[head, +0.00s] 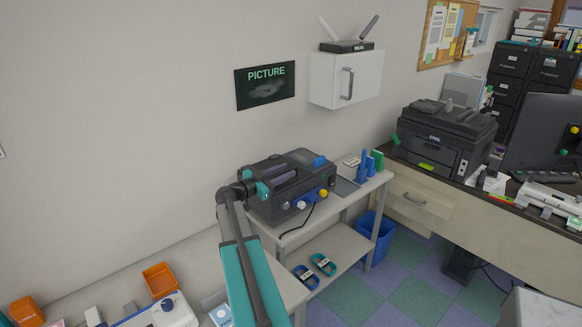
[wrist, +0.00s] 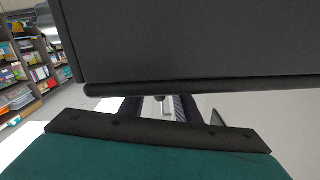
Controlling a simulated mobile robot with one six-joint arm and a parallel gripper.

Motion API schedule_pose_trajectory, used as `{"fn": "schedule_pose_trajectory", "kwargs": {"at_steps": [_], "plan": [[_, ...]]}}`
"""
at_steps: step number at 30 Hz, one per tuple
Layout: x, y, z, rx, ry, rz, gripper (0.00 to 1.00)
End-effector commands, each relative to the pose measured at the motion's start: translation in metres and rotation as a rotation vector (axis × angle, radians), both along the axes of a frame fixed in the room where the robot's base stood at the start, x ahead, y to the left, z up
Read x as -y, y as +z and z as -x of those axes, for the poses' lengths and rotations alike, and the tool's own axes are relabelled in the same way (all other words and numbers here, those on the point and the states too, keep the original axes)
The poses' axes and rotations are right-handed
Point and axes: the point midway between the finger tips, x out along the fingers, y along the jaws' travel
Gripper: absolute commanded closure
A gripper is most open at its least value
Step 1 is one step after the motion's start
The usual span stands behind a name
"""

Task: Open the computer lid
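A black box-shaped machine (head: 322,178) stands on the small side table, with blue parts, a yellow knob and a white knob on its front. It looks like the computer of the task, and its top looks closed. My gripper (head: 257,182) is at its left end, with two teal fingertips apart. I cannot tell whether they touch it. In the wrist view a large dark panel (wrist: 200,38) with a rounded lower edge fills the top, close in front of my gripper (wrist: 160,108). The fingers show a gap between them; their tips are partly hidden behind the panel's edge.
The side table (head: 292,232) also holds blue and green upright items at its right. A white wall cabinet (head: 330,80) hangs above. A black printer (head: 445,140) stands on the right-hand desk. A blue bin (head: 374,237) stands on the floor. An orange tray (head: 159,279) lies at lower left.

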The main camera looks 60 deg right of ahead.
Motion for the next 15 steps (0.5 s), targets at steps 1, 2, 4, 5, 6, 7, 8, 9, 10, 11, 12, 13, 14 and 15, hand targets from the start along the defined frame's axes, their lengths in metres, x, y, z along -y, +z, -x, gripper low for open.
{"fn": "schedule_pose_trajectory", "kwargs": {"at_steps": [1, 2, 4, 5, 6, 7, 8, 9, 10, 11, 12, 13, 14, 15], "plan": [[0.008, 0.002, 0.002, -0.001, -0.001, -0.001, 0.71], [0.011, 0.002, 0.003, -0.001, -0.001, -0.001, 0.71], [0.019, 0.002, 0.006, -0.001, -0.002, 0.0, 0.71], [0.021, 0.002, 0.006, -0.001, -0.001, 0.0, 0.71], [0.024, 0.001, 0.007, -0.001, 0.0, 0.001, 0.71], [0.026, 0.001, 0.008, -0.001, 0.0, 0.0, 0.71], [0.028, 0.001, 0.008, -0.001, 0.001, 0.0, 0.71], [0.03, 0.001, 0.009, 0.0, 0.001, 0.0, 0.71], [0.031, 0.0, 0.01, 0.0, 0.001, 0.0, 0.71], [0.032, 0.0, 0.01, 0.0, 0.0, 0.0, 0.71], [0.033, 0.0, 0.011, 0.0, 0.0, 0.0, 0.71], [0.033, 0.0, 0.011, 0.0, 0.0, 0.0, 0.71], [0.033, 0.0, 0.011, 0.0, 0.0, 0.0, 0.71], [0.033, 0.0, 0.011, 0.0, 0.0, 0.0, 0.71]]}}
